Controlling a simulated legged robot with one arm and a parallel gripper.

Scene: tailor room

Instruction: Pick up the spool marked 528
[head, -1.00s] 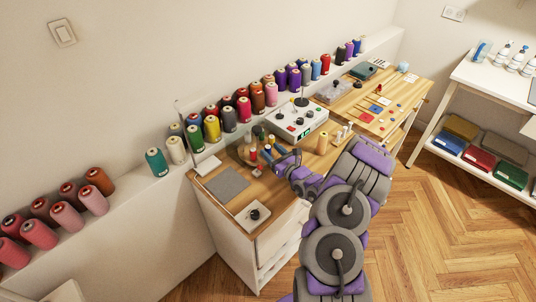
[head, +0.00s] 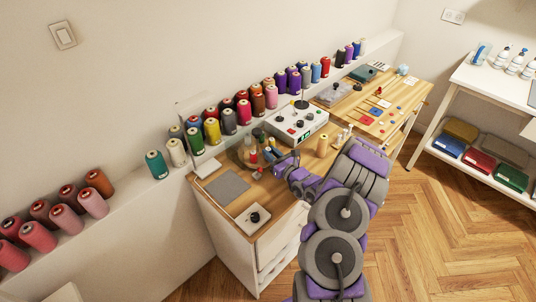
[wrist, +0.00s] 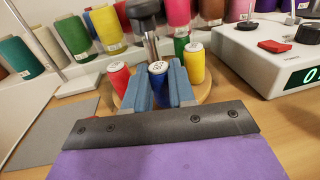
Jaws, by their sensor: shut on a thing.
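My gripper (wrist: 158,90) is shut on a small blue spool (wrist: 157,71) with a white top, seen between the two blue-grey fingers in the wrist view. The marking on its top is too small to read. A green spool (wrist: 181,43) is behind. These stand around a metal post (wrist: 149,42) on a round wooden stand (wrist: 205,92). In the head view my gripper (head: 276,157) is low over this stand.
A white device (wrist: 262,56) with knobs and a display stands right of the stand. A grey mat (head: 227,184) lies left on the wooden table. Large thread cones (head: 212,130) line the ledge behind.

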